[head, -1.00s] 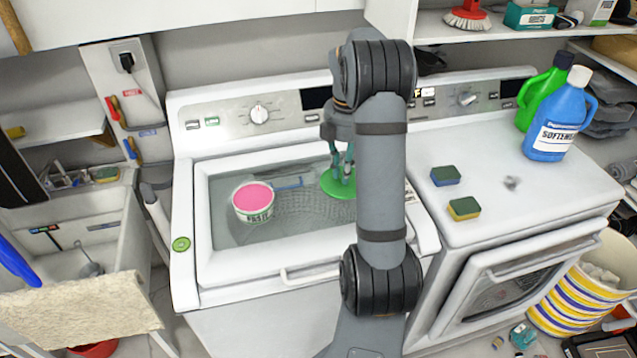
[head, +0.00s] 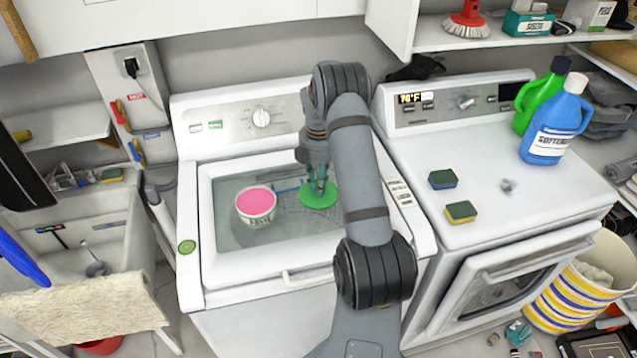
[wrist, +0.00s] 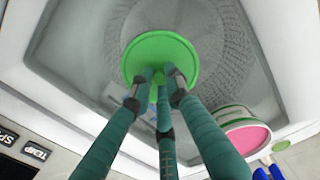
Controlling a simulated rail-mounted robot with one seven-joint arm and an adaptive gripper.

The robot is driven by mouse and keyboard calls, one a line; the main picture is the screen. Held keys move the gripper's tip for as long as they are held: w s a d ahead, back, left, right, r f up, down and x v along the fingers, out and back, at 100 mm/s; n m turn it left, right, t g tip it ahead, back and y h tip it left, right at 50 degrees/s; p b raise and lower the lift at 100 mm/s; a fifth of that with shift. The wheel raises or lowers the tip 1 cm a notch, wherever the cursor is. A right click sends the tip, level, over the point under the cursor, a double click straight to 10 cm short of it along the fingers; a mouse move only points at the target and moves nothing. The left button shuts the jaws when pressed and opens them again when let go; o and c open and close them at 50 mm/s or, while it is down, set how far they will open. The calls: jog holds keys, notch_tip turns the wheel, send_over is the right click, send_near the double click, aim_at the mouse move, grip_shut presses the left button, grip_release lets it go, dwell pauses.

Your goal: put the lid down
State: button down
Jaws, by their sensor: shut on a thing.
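The round green lid (head: 316,202) is over the glass top of the left washing machine, to the right of the tub. My gripper (head: 320,186) is shut on the lid from above. In the wrist view the fingers of my gripper (wrist: 160,82) meet at the middle of the lid (wrist: 158,48), covering part of it. I cannot tell whether the lid touches the glass. A white tub (head: 256,217) with a pink top stands upright on the glass; it also shows at the right in the wrist view (wrist: 238,116).
A blue-handled thing (head: 287,188) lies behind the tub. The washer's glass top (head: 285,238) is clear in front. A control panel (head: 240,122) rises behind the glass.

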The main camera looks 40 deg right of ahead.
jog(key=shift+f, duration=0.1)
jog(key=c, duration=2.2)
grip_release()
jog(key=shift+f, duration=0.15)
jog(key=o, duration=0.5)
jog(key=shift+o, duration=0.2)
jog(key=shift+w+r, duration=0.1)
jog(key=shift+r, duration=0.65)
notch_tip(320, 180, up, 11)
jog(key=b, duration=0.1)
jog(key=shift+f, duration=0.1)
